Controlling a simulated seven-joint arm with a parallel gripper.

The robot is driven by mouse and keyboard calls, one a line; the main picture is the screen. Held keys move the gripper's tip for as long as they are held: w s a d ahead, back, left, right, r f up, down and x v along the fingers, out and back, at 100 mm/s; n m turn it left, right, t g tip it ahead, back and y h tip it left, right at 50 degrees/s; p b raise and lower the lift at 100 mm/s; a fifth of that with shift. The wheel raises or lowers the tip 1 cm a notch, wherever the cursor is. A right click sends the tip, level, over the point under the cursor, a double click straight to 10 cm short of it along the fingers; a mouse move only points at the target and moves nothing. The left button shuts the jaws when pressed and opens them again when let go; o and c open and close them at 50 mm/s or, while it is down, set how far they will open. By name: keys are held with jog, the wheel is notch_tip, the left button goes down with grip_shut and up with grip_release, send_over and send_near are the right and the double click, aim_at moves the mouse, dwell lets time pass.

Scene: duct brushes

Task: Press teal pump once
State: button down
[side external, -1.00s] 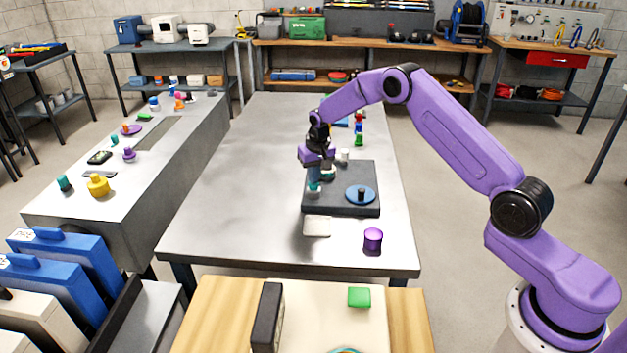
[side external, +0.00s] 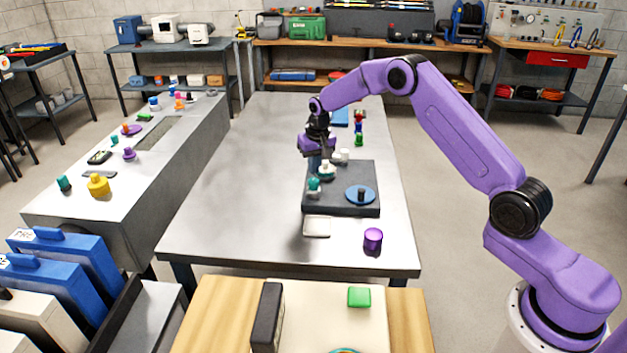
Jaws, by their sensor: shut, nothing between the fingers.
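A teal pump (side external: 314,184) stands at the left part of a dark square base (side external: 342,207) on the metal table. A second pump-like piece, white with a teal-grey top (side external: 327,170), stands just behind it on the base. My gripper (side external: 314,167) points down above and behind the teal pump, near the base's back left. It looks shut and empty. A clear gap to the teal pump's top shows in this view, but the exact height over the base is hard to tell.
A blue disc with a dark knob (side external: 361,194) sits on the base's right. A white square pad (side external: 317,226) and a purple cylinder (side external: 373,239) lie in front. Small coloured pieces (side external: 359,125) stand behind. The table's left half (side external: 235,180) is clear.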

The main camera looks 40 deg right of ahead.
jog(key=shift+w+v, duration=0.2)
jog(key=shift+v, duration=0.8)
jog(key=shift+w+v, duration=0.2)
jog(key=shift+v, duration=0.75)
jog(key=shift+r, duration=0.1)
